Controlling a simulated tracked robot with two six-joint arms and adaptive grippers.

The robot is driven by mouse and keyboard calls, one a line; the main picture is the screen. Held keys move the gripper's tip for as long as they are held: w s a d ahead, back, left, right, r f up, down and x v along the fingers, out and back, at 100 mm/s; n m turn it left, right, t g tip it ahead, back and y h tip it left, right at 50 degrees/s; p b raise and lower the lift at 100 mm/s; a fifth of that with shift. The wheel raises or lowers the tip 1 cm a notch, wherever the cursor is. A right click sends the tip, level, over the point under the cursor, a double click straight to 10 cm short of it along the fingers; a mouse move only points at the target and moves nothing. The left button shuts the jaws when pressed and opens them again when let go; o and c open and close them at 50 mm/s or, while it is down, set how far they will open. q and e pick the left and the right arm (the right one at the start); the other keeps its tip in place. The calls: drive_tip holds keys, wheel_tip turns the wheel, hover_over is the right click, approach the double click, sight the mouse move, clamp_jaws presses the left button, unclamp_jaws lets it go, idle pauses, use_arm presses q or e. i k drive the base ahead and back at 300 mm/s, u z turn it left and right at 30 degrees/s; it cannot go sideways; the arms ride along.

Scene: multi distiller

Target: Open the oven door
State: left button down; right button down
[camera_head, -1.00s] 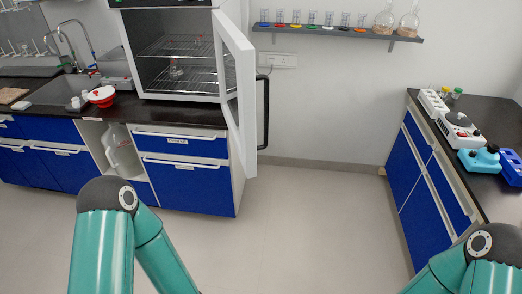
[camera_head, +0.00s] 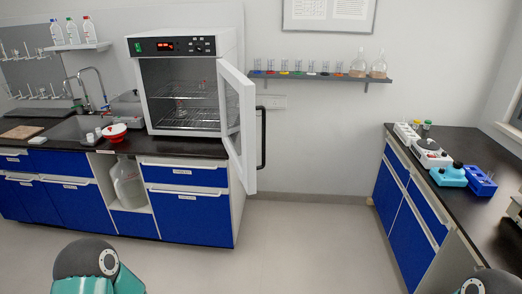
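The white oven (camera_head: 186,47) stands on the black counter at the left, with its control panel and red display across the top. Its door (camera_head: 236,134) is swung open on the right side, out past the counter's front edge, and shows its window and a black handle (camera_head: 262,137). Wire racks (camera_head: 183,92) with small glassware show inside. Only upper parts of my two arms show at the bottom edge of the head view; both grippers are out of the picture. Nothing is seen touching the door.
Blue cabinets (camera_head: 186,216) carry the left counter, with a sink (camera_head: 80,128) and a red and white bowl (camera_head: 115,132). A right bench (camera_head: 458,143) carries lab devices. A wall shelf (camera_head: 320,78) holds beakers and flasks. The floor (camera_head: 300,240) between is clear.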

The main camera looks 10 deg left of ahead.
sight(237, 109)
drive_tip(key=u, duration=0.3)
drive_tip(key=i, duration=1.75)
drive_tip(key=z, duration=0.3)
